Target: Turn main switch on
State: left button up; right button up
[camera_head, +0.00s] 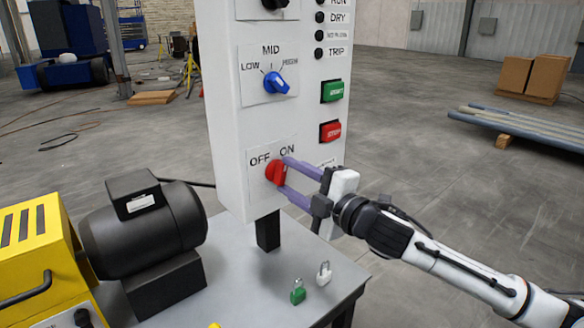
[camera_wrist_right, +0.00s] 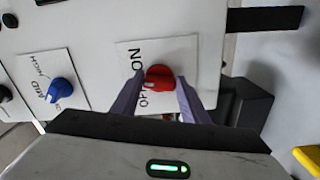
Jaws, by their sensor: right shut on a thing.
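The main switch is a red knob (camera_head: 275,172) on an OFF/ON plate low on the white control panel (camera_head: 228,150). It also shows in the right wrist view (camera_wrist_right: 159,77), with a white mark on it. My right gripper (camera_head: 283,177) reaches in from the right, its two purple fingers on either side of the red knob and shut on it. In the right wrist view the fingers (camera_wrist_right: 158,92) lie on both sides of the knob. The knob's exact angle is hard to tell behind the fingers. My left gripper is in neither view.
Above the switch are a blue LOW/MID/HIGH knob (camera_head: 276,83), a green button (camera_head: 332,91) and a red stop button (camera_head: 330,131). A black motor (camera_head: 145,225) stands left on the grey table (camera_head: 235,285). A green padlock (camera_head: 298,291) and a white padlock (camera_head: 324,273) lie near the front.

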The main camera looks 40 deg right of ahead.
jog(key=shift+r+m+p, duration=0.2)
jog(key=shift+m+p, duration=0.2)
jog(key=shift+m, duration=0.2)
jog(key=shift+f+m+p, duration=0.1)
jog(key=shift+m+p, duration=1)
jog(key=shift+m, duration=0.1)
jog(key=shift+f+m+p, duration=0.15)
jog(key=shift+m+p, duration=0.65)
jog(key=shift+m, duration=0.1)
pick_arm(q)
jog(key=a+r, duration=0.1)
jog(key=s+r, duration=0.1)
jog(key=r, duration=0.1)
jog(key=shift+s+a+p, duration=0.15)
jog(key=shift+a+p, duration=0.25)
pick_arm(e)
jog(key=shift+a+f+m, duration=0.1)
jog(key=shift+m, duration=0.4)
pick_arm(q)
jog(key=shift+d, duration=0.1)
pick_arm(e)
jog(key=o, duration=1.1)
jog(key=shift+c, duration=0.2)
